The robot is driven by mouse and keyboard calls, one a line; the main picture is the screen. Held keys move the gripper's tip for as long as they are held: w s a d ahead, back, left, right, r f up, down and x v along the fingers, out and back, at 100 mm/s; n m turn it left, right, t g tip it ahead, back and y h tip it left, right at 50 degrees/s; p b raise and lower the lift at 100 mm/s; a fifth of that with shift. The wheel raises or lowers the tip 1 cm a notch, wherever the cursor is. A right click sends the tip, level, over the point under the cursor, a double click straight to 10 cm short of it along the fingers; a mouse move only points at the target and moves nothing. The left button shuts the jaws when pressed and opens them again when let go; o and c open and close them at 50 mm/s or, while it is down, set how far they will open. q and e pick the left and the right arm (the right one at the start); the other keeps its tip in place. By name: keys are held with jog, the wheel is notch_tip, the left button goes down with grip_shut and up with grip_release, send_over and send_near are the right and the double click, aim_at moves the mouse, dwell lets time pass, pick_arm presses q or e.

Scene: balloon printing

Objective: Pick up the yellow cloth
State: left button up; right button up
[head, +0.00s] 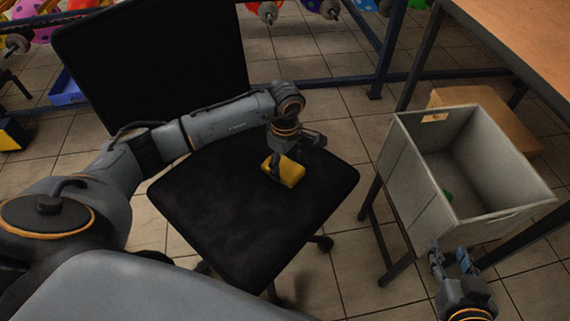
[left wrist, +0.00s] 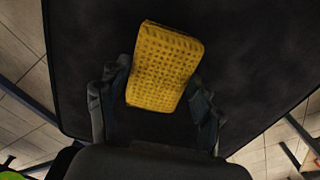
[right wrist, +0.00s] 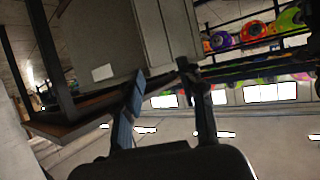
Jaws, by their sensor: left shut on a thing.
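The yellow cloth (head: 291,174) is a thick, dimpled pad over the seat of the black chair (head: 240,225). My left gripper (head: 283,160) reaches down over the seat and is shut on the cloth. In the left wrist view, the cloth (left wrist: 165,68) sits between the two fingers (left wrist: 158,110), tilted, with its far end sticking out beyond them. Whether it still touches the seat is hard to tell. My right gripper (head: 453,262) is empty beside the near side of the grey crate; its fingers (right wrist: 165,85) stand apart in the right wrist view.
The chair's backrest (head: 155,60) rises behind the left arm. Metal racks line the back.

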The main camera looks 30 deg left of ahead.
pick_arm(q)
notch_tip(320, 180, up, 3)
jog(key=shift+f+p, duration=0.15)
jog(key=shift+p, duration=0.25)
jog(key=d+r, duration=0.1)
jog(key=d+r+p, duration=0.1)
jog(key=d+r, duration=0.2)
jog(key=r, duration=0.1)
jog(key=shift+s+d+r, duration=0.15)
jog(key=shift+s+d, duration=0.1)
jog(key=shift+d, duration=0.1)
jog(key=s+d+r+p, duration=0.1)
jog(key=d+r, duration=0.3)
jog(key=d, duration=0.5)
jog(key=shift+p, duration=0.3)
pick_arm(e)
jog(key=s+d+f+g+h, duration=0.1)
jog(key=s+d+f+g, duration=0.1)
jog(key=s+f+g, duration=0.2)
jog(key=s+d+f+g+h, duration=0.1)
jog(key=s+g, duration=0.4)
jog(key=s, duration=0.5)
jog(key=shift+d+f, duration=0.9)
jog(key=shift+f, duration=0.45)
pick_arm(q)
jog(key=shift+s+d+r, duration=0.1)
pick_arm(e)
jog(key=shift+w, duration=0.1)
